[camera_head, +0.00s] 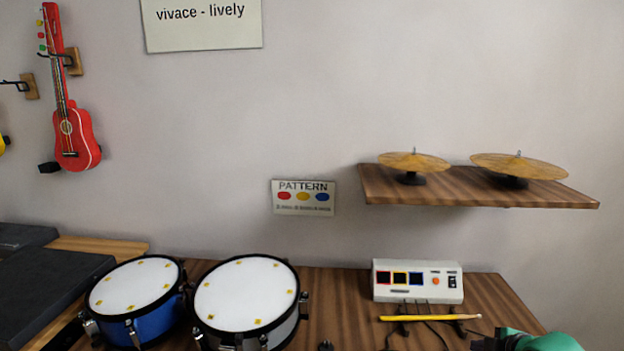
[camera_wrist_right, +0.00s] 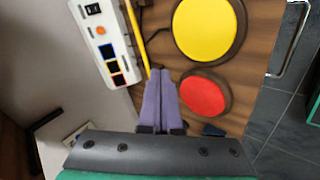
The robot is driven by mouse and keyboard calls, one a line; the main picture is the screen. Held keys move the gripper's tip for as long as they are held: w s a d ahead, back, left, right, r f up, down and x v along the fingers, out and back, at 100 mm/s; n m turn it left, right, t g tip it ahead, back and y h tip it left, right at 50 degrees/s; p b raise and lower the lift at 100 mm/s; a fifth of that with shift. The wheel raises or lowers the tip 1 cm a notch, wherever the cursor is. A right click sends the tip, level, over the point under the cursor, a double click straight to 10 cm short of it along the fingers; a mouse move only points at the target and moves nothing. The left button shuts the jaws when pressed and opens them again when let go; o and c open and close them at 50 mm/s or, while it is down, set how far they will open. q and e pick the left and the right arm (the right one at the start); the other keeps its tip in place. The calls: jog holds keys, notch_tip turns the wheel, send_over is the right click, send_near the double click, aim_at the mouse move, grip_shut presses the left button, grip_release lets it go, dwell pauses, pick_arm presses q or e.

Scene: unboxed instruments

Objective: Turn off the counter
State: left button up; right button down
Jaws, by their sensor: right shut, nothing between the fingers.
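The counter (camera_head: 418,294) is a white box at the back of the wooden table, below the shelf. Its front has three small dark square displays, an orange button (camera_head: 436,282) and a black switch (camera_head: 452,282) at the right end. In the right wrist view the counter (camera_wrist_right: 91,44) is at the upper left, with the black switch (camera_wrist_right: 93,9) near the top edge. My right gripper (camera_wrist_right: 162,72) is shut and empty, apart from the counter and beside the red pad. In the head view only part of it (camera_head: 487,343) shows at the bottom right. My left gripper is out of view.
A yellow stick (camera_head: 430,318) lies in front of the counter, above dark cables. Two drums (camera_head: 246,295) (camera_head: 134,287) stand to the left. A shelf (camera_head: 475,189) with two cymbals hangs above. Yellow (camera_wrist_right: 208,27) and red (camera_wrist_right: 203,95) pads are near my right gripper.

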jog(key=s+a+f+m+g, duration=0.2)
jog(key=s+a+f+m, duration=0.3)
jog(key=s+a, duration=0.4)
jog(key=s+a+f+m+g, duration=0.25)
jog(key=s+a+m, duration=0.45)
jog(key=s, duration=0.4)
jog(key=s+f+g+b, duration=0.1)
jog(key=s+f+b, duration=0.1)
jog(key=f, duration=1.2)
jog(key=s+f+g+b, duration=0.1)
jog(key=s+f, duration=0.1)
jog(key=f, duration=1.2)
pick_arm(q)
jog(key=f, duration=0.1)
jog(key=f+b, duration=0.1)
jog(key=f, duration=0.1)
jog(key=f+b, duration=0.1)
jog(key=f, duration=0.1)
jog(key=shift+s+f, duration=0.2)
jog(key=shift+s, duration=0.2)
pick_arm(e)
jog(key=s+d+f, duration=0.3)
jog(key=s+f, duration=1.1)
jog(key=s, duration=0.1)
jog(key=shift+n+g, duration=0.3)
jog(key=shift+g, duration=0.05)
